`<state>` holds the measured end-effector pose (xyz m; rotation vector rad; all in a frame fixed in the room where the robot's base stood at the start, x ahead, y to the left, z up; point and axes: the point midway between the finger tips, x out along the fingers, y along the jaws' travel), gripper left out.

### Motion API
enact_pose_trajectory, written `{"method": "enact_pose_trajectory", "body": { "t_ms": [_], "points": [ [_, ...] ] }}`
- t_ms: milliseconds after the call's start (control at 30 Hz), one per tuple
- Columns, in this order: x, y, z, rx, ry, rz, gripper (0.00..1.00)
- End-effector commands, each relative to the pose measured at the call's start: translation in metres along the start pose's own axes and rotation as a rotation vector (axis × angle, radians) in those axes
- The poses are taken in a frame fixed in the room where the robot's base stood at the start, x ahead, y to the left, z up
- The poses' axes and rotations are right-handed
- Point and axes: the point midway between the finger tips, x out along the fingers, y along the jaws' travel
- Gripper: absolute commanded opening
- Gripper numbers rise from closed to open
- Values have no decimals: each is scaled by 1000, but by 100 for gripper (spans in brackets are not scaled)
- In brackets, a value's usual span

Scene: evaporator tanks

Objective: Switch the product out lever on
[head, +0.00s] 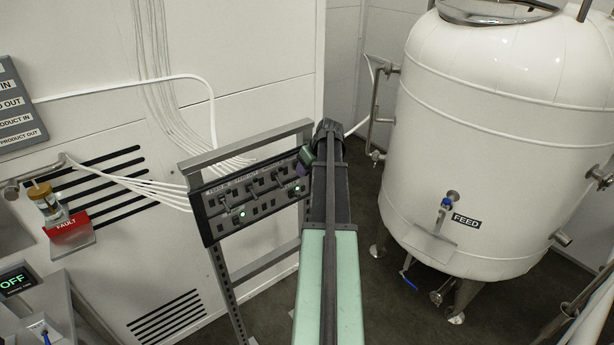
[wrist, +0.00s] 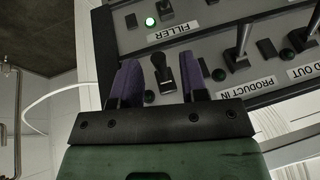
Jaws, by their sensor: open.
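The control panel (head: 250,208) is a dark box on a grey frame, with several levers. My gripper (wrist: 164,72) is at its right end in the head view, with two purple fingers open. In the wrist view a short dark lever (wrist: 163,74) stands between the fingers, with space on both sides. Its label is hidden behind my gripper; its place beside the PRODUCT IN lever (wrist: 240,48) fits product out. A green light (wrist: 149,97) by it looks unlit. Whether the fingers touch the lever cannot be told.
In the wrist view the FILLER lever (wrist: 166,10) is above, beside a lit light (wrist: 150,21). White cables (head: 140,180) run left from the panel. The white FEED tank (head: 490,150) stands right of my arm.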

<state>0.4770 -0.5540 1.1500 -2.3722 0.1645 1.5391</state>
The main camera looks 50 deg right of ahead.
Motion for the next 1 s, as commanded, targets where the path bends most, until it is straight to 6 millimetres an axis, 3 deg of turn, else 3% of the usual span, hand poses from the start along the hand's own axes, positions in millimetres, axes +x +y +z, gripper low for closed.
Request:
{"method": "enact_pose_trajectory", "body": {
  "t_ms": [100,367,533,800,1000],
  "points": [
    [-2,0,0,0,0,0,40],
    [-2,0,0,0,0,0,0],
    [-5,-1,-4,4,-31,-1,0],
    [-12,-2,-17,68,-362,17,0],
    [-11,-3,-14,73,-377,19,0]
  ]
}}
